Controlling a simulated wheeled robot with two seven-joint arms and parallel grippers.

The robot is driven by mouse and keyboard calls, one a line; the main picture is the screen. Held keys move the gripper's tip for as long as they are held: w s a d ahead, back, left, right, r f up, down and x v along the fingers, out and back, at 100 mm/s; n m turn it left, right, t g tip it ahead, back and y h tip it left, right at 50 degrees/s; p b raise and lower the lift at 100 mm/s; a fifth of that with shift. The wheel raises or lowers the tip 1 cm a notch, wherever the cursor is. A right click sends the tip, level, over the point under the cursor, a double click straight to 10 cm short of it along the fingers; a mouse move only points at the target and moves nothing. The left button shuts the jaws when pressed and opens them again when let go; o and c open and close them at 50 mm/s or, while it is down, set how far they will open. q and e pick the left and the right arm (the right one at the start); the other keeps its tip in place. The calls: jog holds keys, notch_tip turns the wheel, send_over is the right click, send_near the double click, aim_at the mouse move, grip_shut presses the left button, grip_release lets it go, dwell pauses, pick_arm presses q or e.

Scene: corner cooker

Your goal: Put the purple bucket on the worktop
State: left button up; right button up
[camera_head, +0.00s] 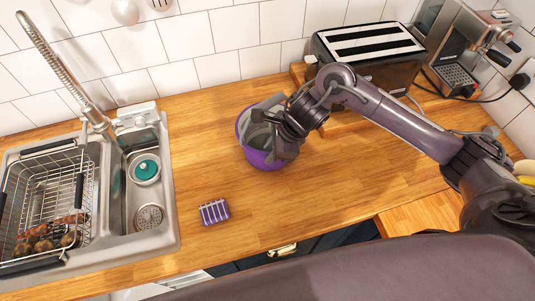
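The purple bucket (262,158) is at the middle of the wooden worktop (350,185), its grey inside facing up and a little toward the back left. It looks to be on or just above the wood; I cannot tell which. My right gripper (270,132) is at the bucket's upper right side, with its fingers over the rim. The fingers overlap the bucket and the arm, so I cannot see whether they pinch the rim. My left gripper is not in view.
A purple striped sponge (214,211) lies on the worktop in front. A steel sink (165,205) with a wire basket (48,205) is at left. A toaster (370,60) and coffee machine (455,50) stand at the back right. Worktop left of the bucket is clear.

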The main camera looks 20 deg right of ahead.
jog(key=v, duration=0.9)
jog(key=shift+s, duration=0.1)
